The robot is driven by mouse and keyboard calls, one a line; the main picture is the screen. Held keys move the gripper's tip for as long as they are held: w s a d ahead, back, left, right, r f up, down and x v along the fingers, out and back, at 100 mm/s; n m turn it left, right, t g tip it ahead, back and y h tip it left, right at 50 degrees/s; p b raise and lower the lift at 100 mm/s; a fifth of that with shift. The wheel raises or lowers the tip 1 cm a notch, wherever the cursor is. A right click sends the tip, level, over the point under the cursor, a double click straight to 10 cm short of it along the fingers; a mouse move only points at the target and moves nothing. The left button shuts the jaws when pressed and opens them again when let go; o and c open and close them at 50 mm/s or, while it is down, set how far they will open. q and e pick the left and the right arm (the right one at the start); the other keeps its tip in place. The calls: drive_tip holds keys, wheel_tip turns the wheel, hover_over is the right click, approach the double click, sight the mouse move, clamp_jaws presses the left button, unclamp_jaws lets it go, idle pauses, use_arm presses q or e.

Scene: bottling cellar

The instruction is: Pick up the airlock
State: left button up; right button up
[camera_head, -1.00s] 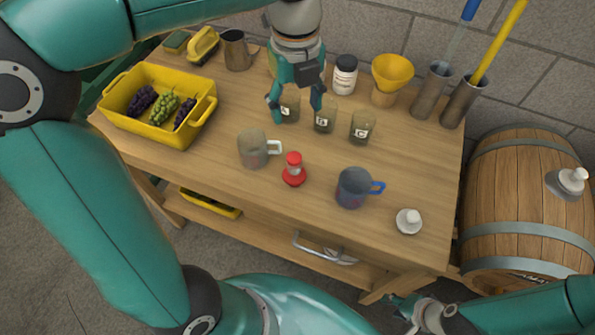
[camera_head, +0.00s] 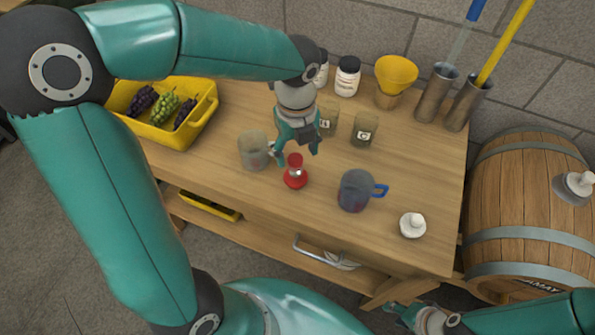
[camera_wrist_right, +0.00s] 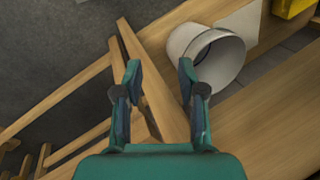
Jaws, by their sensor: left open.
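A small red piece with a pale middle and red cap (camera_head: 295,179), likely the airlock, stands upright on the wooden table in the head view. My left gripper (camera_head: 297,156) hangs just above it, pointing down, fingers apart and empty. Whether a fingertip touches it I cannot tell. A white knobbed piece (camera_head: 412,226) stands at the table's front right. My right gripper (camera_wrist_right: 160,70) is open and empty in the right wrist view; in the head view it is low at the bottom edge, by the table's front right.
Glass jars (camera_head: 364,130), a yellow funnel (camera_head: 396,75) and a yellow grape crate (camera_head: 205,112) are behind. A white bucket (camera_wrist_right: 222,60) shows in the wrist view.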

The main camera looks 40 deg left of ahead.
sight(296, 158)
use_arm(q)
wheel_tip(296, 158, down, 4)
drive_tip(key=shift+s+f, duration=0.15)
drive_tip(key=shift+c, duration=0.2)
clamp_jaws()
wheel_tip(296, 158, up, 20)
drive_tip(key=p, duration=0.1)
idle(0.7)
